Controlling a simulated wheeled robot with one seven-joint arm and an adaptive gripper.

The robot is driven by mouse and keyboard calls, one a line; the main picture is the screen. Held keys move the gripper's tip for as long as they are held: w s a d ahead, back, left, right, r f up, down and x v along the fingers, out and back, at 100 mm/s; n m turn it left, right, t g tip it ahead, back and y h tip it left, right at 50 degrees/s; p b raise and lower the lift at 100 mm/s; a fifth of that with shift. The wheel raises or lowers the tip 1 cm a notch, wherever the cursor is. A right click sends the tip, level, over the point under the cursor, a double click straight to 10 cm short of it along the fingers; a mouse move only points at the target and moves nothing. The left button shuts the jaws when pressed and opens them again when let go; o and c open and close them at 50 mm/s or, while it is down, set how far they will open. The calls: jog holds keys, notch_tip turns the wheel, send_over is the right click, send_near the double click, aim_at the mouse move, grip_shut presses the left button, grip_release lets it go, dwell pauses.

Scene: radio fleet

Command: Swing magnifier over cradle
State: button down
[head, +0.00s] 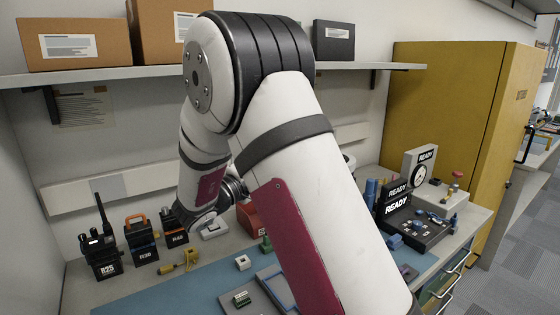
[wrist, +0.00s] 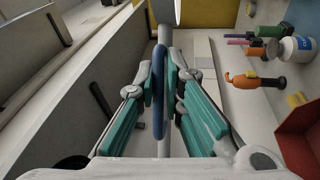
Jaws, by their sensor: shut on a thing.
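In the wrist view, my gripper (wrist: 161,84) has its teal fingers shut on a blue ring seen edge-on, which looks like the magnifier (wrist: 159,118). A grey bar runs along the ring toward the top of the picture. In the head view, my arm hides my gripper and the magnifier. A low grey fixture with a blue-edged part (head: 277,287) lies on the blue mat, partly behind my arm. I cannot tell for sure whether it is the cradle.
Handheld radios (head: 102,250) stand at the bench's left. A dark test unit (head: 415,220) with a READY display stands at the right. A shelf (head: 110,75) with boxes runs above.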

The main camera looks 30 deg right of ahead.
jog(key=c, duration=1.7)
grip_release()
jog(key=shift+w+a+r, duration=0.15)
jog(key=shift+r, duration=0.15)
jog(key=shift+f, duration=0.1)
jog(key=shift+f, duration=0.1)
jog(key=v, duration=1.2)
